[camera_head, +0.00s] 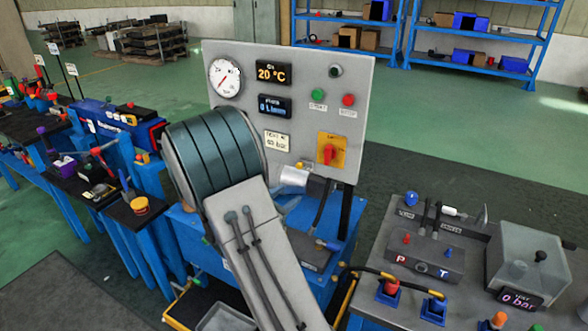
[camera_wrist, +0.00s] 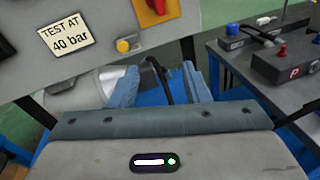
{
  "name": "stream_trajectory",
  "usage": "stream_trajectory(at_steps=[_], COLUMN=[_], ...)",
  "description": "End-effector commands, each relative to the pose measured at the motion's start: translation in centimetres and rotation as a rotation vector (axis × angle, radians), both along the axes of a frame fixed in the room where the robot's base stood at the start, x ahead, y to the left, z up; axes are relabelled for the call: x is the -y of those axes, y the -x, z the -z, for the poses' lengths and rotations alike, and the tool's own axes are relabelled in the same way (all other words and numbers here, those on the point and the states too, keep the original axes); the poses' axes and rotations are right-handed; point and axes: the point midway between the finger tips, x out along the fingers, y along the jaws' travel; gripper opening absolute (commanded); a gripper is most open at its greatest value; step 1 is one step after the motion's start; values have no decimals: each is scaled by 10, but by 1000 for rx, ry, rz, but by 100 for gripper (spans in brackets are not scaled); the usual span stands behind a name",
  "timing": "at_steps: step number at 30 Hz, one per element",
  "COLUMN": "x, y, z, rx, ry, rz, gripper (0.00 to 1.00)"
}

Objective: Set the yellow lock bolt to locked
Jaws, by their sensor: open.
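A small yellow knob (camera_wrist: 123,46), which looks like the lock bolt's end, sits low on the grey panel in the wrist view. It also shows in the head view (camera_head: 299,165), just below and left of the red and yellow rotary switch (camera_head: 327,152). I cannot tell from it whether the bolt is locked. My gripper (camera_wrist: 160,86) is open and empty, its two blue-grey fingers apart. The knob appears above the left finger, with no visible contact. In the head view my own arm hides most of the gripper.
The grey panel (camera_head: 220,100) carries a gauge, displays and buttons.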

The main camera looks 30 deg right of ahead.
Motion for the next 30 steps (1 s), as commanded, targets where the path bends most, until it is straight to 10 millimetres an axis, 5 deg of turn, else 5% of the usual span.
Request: stream_trajectory(at_steps=[4, 11, 30], x=[-9, -8, 93], y=[-30, -48, -106], z=[12, 17, 16], rx=[-84, -116, -114], ry=[115, 165, 162], rz=[-132, -195, -193], gripper=[43, 43, 43])
